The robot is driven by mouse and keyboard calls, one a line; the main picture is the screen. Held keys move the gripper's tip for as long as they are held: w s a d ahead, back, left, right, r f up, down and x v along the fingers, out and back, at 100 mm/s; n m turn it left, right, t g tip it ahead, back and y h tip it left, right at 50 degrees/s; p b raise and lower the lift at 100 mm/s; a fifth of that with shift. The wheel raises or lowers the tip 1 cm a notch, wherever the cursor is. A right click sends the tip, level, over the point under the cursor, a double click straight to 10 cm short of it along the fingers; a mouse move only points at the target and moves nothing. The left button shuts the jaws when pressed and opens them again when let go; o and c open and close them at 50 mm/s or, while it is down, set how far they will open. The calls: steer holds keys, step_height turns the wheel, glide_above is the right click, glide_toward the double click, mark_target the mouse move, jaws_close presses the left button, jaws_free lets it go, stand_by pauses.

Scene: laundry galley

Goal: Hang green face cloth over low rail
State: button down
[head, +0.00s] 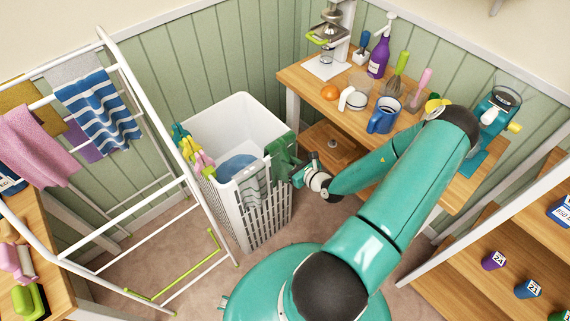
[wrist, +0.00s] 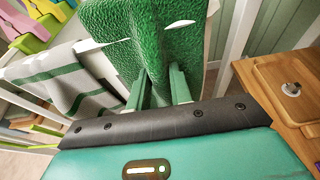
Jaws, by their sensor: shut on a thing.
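The green face cloth (head: 281,146) is at the right rim of the white laundry basket in the head view. In the wrist view the textured green cloth (wrist: 160,35) rises between my fingers and spreads beyond them. My gripper (head: 290,168) is shut on it; the two fingers also show in the wrist view (wrist: 158,88). I cannot tell whether the cloth still touches the rim. The white drying rack (head: 150,205) stands left of the basket. A low rail with lime-green parts (head: 185,268) crosses the rack near the floor, bare, well left of and below my gripper.
The basket (head: 262,215) stands between my gripper and the rack, with coloured pegs (head: 190,150) on its left rim. A grey cloth with green stripes (wrist: 65,80) hangs beside my fingers. Higher rack rails hold a striped towel (head: 98,108) and a pink cloth (head: 38,145). A wooden bench (head: 320,95) stands right.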

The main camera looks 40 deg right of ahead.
mark_target(284, 147)
steer(key=shift+w+a+r, duration=0.1)
steer(key=shift+r, duration=3.15)
